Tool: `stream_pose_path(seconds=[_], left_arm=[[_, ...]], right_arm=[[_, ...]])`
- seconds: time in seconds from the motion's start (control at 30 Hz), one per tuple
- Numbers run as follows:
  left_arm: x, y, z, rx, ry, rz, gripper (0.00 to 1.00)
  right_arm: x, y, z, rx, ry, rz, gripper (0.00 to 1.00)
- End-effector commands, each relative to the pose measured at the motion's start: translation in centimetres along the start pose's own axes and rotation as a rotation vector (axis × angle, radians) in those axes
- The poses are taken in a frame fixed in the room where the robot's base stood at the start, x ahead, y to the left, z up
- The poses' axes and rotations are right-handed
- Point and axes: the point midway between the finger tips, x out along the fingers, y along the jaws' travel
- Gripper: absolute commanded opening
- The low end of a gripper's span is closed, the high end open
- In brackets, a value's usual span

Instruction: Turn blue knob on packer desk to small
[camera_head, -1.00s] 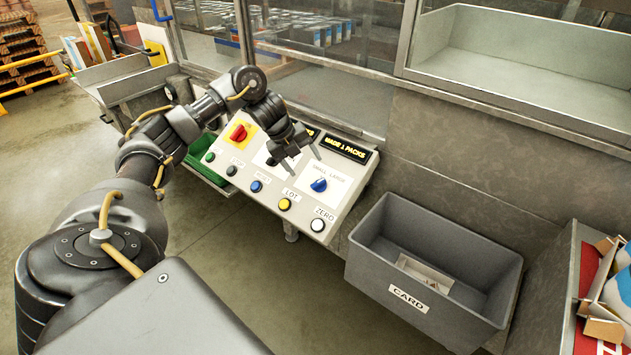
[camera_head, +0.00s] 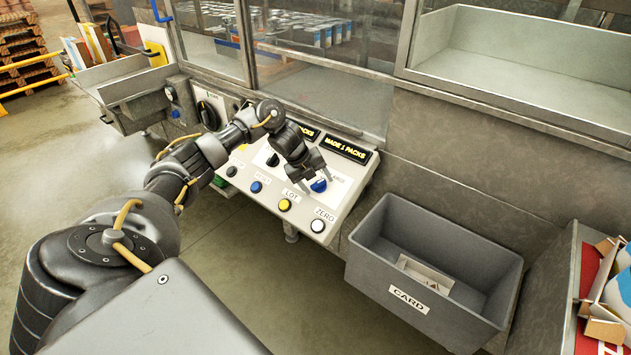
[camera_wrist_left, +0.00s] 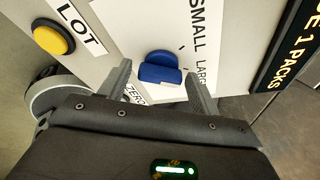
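The blue knob (camera_head: 318,186) sits on the white control panel (camera_head: 262,207) of the packer desk, partly hidden by my left gripper in the head view. In the left wrist view the blue knob (camera_wrist_left: 160,68) lies between and just beyond the fingertips, with the "SMALL" and "LARGE" label beside it. My left gripper (camera_head: 317,186) is open, its fingers (camera_wrist_left: 160,80) apart on either side of the knob; I cannot tell whether either touches it. My right gripper is not in view.
A yellow LOT button (camera_head: 284,205), a blue button (camera_head: 256,187) and a white ZERO button (camera_head: 318,226) line the panel's front. A display (camera_head: 345,149) is behind the knob. A grey CARD bin (camera_head: 430,265) stands to the right.

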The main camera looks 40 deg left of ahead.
Motion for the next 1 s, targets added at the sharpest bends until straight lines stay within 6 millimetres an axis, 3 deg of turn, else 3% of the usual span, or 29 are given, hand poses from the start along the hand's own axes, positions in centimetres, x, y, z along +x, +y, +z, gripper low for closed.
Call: stream_pose_path(seconds=[0.03,0.3,0.67,1.0], left_arm=[[0.0,0.0,0.0,0.000,0.000,0.000,0.56],[-0.1,0.2,0.3,-0.002,-0.001,0.000,0.25],[-0.2,0.1,0.1,-0.077,-0.002,-0.019,0.24],[-0.3,0.2,0.0,-0.338,0.000,-0.094,0.24]], right_arm=[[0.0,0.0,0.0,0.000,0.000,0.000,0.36],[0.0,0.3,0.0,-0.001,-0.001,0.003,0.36],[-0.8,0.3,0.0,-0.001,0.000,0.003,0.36],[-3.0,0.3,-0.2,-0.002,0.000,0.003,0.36]])
